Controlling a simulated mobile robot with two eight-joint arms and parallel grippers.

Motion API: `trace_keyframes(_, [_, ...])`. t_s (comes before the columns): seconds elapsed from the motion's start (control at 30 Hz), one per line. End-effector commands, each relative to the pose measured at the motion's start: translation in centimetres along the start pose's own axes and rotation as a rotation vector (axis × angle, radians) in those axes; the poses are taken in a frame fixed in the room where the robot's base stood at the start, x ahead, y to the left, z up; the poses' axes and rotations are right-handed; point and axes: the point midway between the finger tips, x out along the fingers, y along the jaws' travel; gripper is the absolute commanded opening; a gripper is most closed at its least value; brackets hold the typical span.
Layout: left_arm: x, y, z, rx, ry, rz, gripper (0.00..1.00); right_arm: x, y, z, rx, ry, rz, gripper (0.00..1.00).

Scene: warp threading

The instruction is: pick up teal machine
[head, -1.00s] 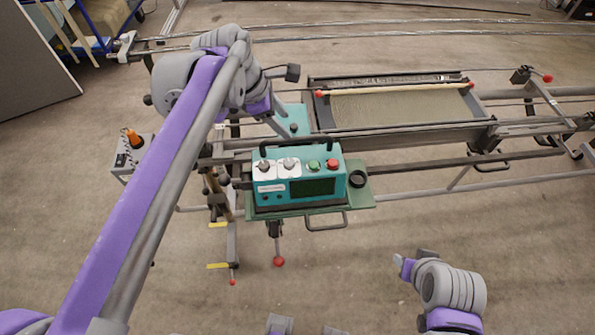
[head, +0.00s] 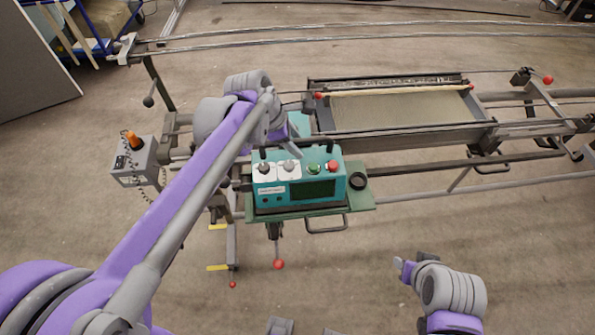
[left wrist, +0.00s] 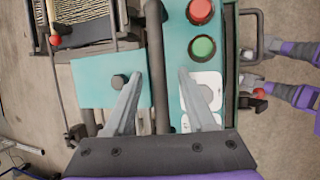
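The teal machine (head: 298,182) sits upright on a green shelf (head: 362,198) at the front of the frame. Its face has knobs, a green button, a red button and a dark screen. A black handle bar (left wrist: 157,60) runs along its back edge. My left gripper (head: 291,142) is above the machine's rear left. In the left wrist view its two fingers (left wrist: 160,76) are open, one on each side of the black bar, and not closed on it. My right gripper (head: 402,264) is low at the right, away from the machine. Its fingers are seen too edge-on to judge.
A long metal frame with a woven panel (head: 400,112) stretches behind and to the right. A grey control box (head: 136,165) with an orange knob stands at the left. A red-ball lever (head: 279,264) hangs below the shelf. The floor at front right is clear.

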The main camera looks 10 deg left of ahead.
Motion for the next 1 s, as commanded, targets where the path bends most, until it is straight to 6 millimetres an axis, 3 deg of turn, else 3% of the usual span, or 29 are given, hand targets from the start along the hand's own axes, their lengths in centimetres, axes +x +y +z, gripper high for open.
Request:
trace_keyframes(0.03, [-0.01, 0.00, 0.00, 0.000, 0.000, 0.000, 0.49, 0.00, 0.00, 0.00, 0.000, 0.000, 0.000, 0.44])
trace_keyframes(0.3, [-0.04, 0.00, 0.00, 0.000, 0.000, 0.000, 0.00, 0.00, 0.00, 0.00, 0.000, 0.000, 0.000, 0.44])
trace_keyframes(1.0, [-0.07, 0.03, 0.01, 0.000, 0.000, 0.000, 0.00, -0.01, 0.00, -0.01, 0.000, 0.000, 0.000, 0.44])
